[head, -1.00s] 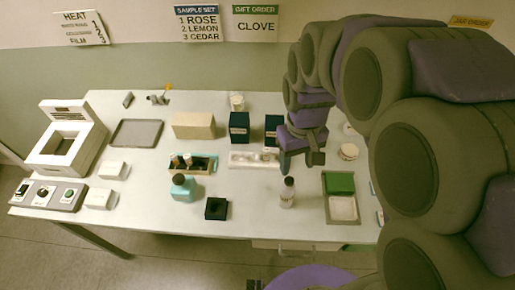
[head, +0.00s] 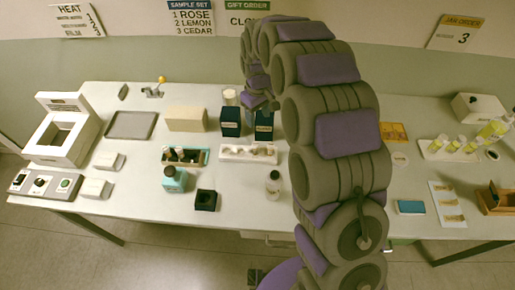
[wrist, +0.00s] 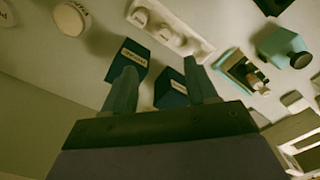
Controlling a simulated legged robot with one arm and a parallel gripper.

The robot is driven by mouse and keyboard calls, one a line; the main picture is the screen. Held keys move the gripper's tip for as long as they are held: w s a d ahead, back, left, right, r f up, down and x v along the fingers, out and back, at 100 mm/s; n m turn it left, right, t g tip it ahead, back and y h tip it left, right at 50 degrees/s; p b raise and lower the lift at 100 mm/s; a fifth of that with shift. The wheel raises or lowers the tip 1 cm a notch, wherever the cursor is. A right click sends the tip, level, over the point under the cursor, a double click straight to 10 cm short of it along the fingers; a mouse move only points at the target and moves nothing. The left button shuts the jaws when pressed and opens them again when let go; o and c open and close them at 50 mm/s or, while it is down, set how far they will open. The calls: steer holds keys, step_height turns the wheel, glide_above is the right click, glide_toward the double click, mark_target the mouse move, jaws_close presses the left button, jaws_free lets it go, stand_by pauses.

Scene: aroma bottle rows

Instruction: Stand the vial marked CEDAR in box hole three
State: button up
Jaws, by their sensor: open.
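A small sample box (head: 201,163) with a teal edge stands mid-table and holds a few dark-capped vials (head: 195,156); it also shows in the wrist view (wrist: 229,62). A white holder (head: 226,150) with several pale round-topped items stands to its right, and shows in the wrist view (wrist: 205,50). No vial label is readable, so I cannot tell which one is CEDAR. My gripper (wrist: 160,88) is open and empty, its fingers in front of two dark blue boxes (wrist: 128,60) in the wrist view. In the head view my arm hides the fingertips.
A beige block (head: 186,119) and grey tray (head: 131,125) are behind. The wall sign (head: 191,18) lists 1 ROSE, 2 LEMON, 3 CEDAR.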

steer(key=b, duration=0.2)
glide_toward(255, 143)
steer(key=f, duration=0.3)
steer(key=a+f, duration=0.1)
steer(key=f, duration=0.1)
steer(key=shift+f, duration=0.15)
steer(key=shift+d+f, duration=0.35)
steer(key=shift+d, duration=0.3)
step_height(255, 143, down, 4)
steer(key=shift+a+f+b, duration=0.15)
steer(key=shift+f+b, duration=0.05)
steer(key=shift+b, duration=0.1)
steer(key=shift+a+f, duration=0.25)
steer(key=shift+a, duration=0.1)
steer(key=shift+d+r, duration=0.1)
steer(key=shift+d, duration=0.5)
steer(key=c, duration=0.5)
steer(key=shift+a, duration=0.1)
steer(key=c, duration=0.4)
steer(key=shift+a, duration=0.35)
jaws_close()
steer(key=shift+d, duration=0.15)
